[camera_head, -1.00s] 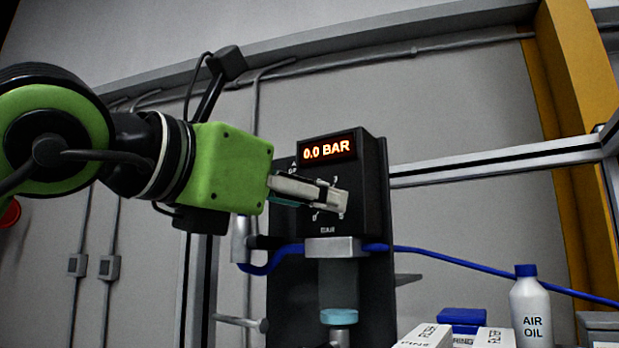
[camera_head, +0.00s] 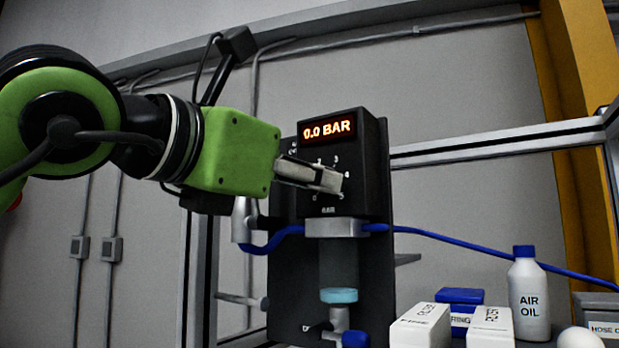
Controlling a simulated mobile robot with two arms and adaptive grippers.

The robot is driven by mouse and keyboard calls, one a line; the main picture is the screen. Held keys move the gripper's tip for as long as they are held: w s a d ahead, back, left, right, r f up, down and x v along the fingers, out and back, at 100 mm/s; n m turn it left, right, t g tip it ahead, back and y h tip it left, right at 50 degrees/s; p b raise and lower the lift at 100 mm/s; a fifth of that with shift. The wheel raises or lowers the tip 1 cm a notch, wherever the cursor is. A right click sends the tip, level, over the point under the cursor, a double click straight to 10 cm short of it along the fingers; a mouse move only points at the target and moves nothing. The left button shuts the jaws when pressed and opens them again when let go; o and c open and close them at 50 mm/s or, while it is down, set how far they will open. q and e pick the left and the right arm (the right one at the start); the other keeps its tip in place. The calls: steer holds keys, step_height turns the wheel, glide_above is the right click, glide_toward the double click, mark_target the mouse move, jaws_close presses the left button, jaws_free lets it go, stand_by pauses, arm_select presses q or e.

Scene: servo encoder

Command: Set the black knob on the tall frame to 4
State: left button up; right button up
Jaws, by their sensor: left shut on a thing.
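The black regulator unit (camera_head: 357,190) is mounted on a dark back plate on the tall frame. Its display (camera_head: 327,129) reads 0.0 BAR in orange. My left gripper (camera_head: 331,183) reaches in from the left and is shut at the unit's front, on the black knob. The fingers cover the knob, so its pointer cannot be read. Parts of a printed number scale show around the fingertips. My right gripper is not in view.
A blue hose (camera_head: 450,238) crosses at the unit's sides. Below hangs a clear bowl (camera_head: 338,262). White boxes (camera_head: 421,326), a blue box (camera_head: 459,299) and an AIR OIL bottle (camera_head: 528,294) stand lower right. A metal rail (camera_head: 500,140) runs behind.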

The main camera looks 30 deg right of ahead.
arm_select(q)
steer(key=n+p, duration=0.2)
steer(key=n, duration=0.8)
steer(key=n+t+p, duration=0.1)
steer(key=n+p, duration=0.1)
steer(key=n, duration=0.8)
steer(key=n+p, duration=0.2)
steer(key=n, duration=0.9)
steer(key=shift+s+d+t+y, duration=0.15)
steer(key=shift+s+t+y, duration=0.15)
steer(key=shift+t, duration=0.1)
stand_by(0.7)
steer(key=shift+f, duration=0.1)
stand_by(0.5)
steer(key=o, duration=1.1)
steer(key=shift+w, duration=0.1)
steer(key=shift+r, duration=0.2)
